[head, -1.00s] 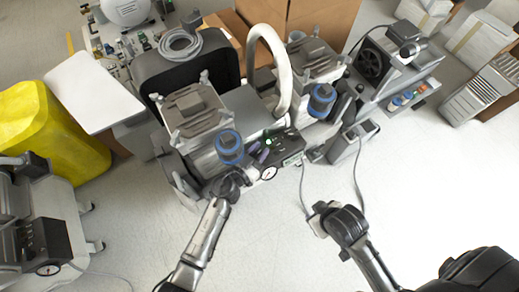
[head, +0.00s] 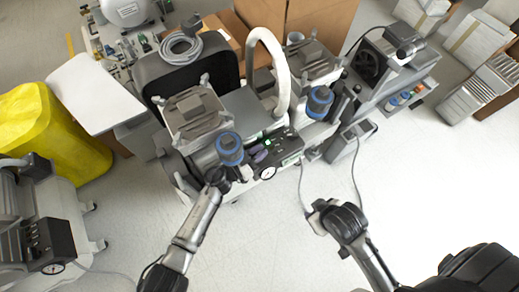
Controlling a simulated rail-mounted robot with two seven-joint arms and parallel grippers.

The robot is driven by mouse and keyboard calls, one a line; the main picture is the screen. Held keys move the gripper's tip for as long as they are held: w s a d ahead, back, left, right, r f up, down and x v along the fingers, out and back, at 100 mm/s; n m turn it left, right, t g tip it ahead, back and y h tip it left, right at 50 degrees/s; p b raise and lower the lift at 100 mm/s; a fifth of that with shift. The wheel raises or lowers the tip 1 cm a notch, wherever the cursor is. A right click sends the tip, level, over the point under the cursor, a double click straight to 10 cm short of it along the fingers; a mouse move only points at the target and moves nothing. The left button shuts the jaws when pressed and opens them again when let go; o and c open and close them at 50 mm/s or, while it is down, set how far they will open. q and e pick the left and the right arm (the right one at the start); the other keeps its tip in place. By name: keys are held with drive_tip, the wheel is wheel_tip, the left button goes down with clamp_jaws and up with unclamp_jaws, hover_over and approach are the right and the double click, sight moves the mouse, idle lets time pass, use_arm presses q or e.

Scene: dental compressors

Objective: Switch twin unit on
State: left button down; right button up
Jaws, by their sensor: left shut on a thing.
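The twin unit (head: 240,103) stands in the middle of the head view, with two grey motor heads, blue-capped filters and a curved pale hose. Its dark control panel (head: 281,151) faces me, with a lit green light and a round gauge. My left gripper (head: 221,178) is at the front of the unit, just below the left blue cap (head: 229,148) and left of the gauge. It is shut on a small part there, which its own fingers mostly hide. My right gripper (head: 318,214) is over the floor, right of and below the panel; its fingers are too unclear to judge.
A yellow bin (head: 50,130) and another compressor with a gauge (head: 45,245) stand at left. A grey unit with a fan (head: 370,62) stands at right. A thin cable hangs near my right gripper. The floor at lower middle is clear.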

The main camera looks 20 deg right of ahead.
use_arm(q)
drive_tip(key=c, duration=1.1)
unclamp_jaws()
drive_tip(key=shift+c, duration=0.2)
drive_tip(key=shift+f+t, duration=0.1)
drive_tip(key=shift+t, duration=0.2)
